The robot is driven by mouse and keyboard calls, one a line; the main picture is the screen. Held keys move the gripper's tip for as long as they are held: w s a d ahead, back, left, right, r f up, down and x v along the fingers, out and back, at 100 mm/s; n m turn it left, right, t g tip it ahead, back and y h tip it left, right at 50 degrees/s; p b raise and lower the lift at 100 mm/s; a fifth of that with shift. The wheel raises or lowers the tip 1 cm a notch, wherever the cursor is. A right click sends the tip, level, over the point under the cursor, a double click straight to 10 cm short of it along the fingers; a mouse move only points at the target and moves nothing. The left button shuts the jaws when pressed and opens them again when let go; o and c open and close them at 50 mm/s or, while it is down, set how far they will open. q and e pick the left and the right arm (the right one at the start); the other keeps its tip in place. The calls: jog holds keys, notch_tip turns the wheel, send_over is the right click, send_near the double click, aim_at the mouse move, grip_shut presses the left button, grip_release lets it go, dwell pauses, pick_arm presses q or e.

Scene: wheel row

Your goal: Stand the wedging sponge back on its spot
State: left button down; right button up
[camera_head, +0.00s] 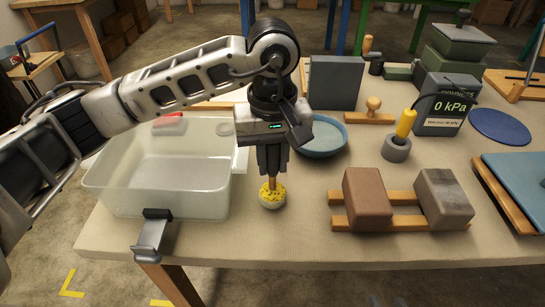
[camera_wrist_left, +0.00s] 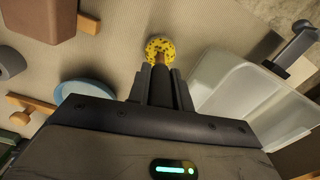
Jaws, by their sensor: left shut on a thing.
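The wedging sponge (camera_head: 271,197) is a small round head, yellow with dark specks above and pale below, on a brown wooden handle. My left gripper (camera_head: 272,174) points straight down and is shut on that handle. The sponge hangs upright below the fingers, just right of the clear tub, at or close to the table top; I cannot tell if it touches. In the left wrist view the sponge (camera_wrist_left: 160,47) shows beyond the fingertips (camera_wrist_left: 161,75). No marked spot shows; anything under the sponge is hidden. My right gripper is not in view.
A clear tub (camera_head: 105,190) stands left, with a grey clamp (camera_head: 152,236) on the table's front edge. A blue bowl (camera_head: 320,150) is behind right. Brown and grey blocks (camera_head: 367,199) rest on wooden slats to the right. The cloth between sponge and blocks is clear.

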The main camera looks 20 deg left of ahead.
pick_arm(q)
jog(key=shift+f+b, duration=0.35)
jog(key=c, duration=1.2)
grip_release()
jog(key=shift+o, duration=0.2)
jog(key=shift+r, duration=0.1)
jog(key=shift+r+p, duration=2.1)
jog(key=shift+r, duration=1.85)
